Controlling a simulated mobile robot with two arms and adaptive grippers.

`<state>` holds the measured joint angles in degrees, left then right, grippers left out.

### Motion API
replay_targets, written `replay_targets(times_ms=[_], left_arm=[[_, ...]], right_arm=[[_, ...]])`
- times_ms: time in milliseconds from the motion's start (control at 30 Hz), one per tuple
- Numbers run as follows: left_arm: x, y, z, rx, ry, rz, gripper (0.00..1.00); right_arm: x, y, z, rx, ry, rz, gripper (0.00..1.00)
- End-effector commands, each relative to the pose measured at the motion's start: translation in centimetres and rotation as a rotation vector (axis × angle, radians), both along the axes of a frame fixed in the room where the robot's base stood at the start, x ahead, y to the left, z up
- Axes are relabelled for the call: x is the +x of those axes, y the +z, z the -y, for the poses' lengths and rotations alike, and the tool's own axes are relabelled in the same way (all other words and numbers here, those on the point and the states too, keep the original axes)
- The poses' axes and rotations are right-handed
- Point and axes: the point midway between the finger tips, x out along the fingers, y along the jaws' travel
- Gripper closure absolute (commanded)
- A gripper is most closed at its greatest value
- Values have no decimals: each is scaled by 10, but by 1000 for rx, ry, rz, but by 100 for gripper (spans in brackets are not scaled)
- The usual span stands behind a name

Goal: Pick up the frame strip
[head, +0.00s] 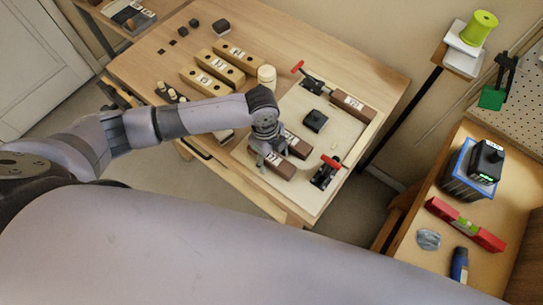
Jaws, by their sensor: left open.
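Several brown wooden strips with white labels lie on the cream board on the bench; I take these as the frame strips, but cannot read the labels. One strip (282,170) is at the board's near left, partly hidden by my left gripper. A second strip (299,147) lies just beyond it, also partly covered. A third strip (354,106) is at the board's far right. My left gripper (271,160) is open, pointing down right over the two near strips; I cannot tell whether it touches either one. My right gripper is not in view.
Two red-handled clamps (326,172) (312,82) and a black block (314,121) stand on the board (343,134). Light wooden blocks with holes (228,56) and a pale cylinder (266,76) are further left. A side bench (468,251) at right holds a red level (465,224).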

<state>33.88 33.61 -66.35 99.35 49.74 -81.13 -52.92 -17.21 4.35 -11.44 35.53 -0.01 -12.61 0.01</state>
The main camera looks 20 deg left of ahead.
Motion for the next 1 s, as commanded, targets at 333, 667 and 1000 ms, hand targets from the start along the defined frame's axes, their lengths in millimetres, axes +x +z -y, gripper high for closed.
replay_targets(times_ms=[333, 667, 1000], left_arm=[[0, 0, 0, 0, 0, 1, 53], [0, 0, 0, 0, 0, 1, 75], [0, 0, 0, 0, 0, 1, 97]], right_arm=[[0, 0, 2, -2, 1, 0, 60], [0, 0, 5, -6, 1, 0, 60], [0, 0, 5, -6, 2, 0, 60]])
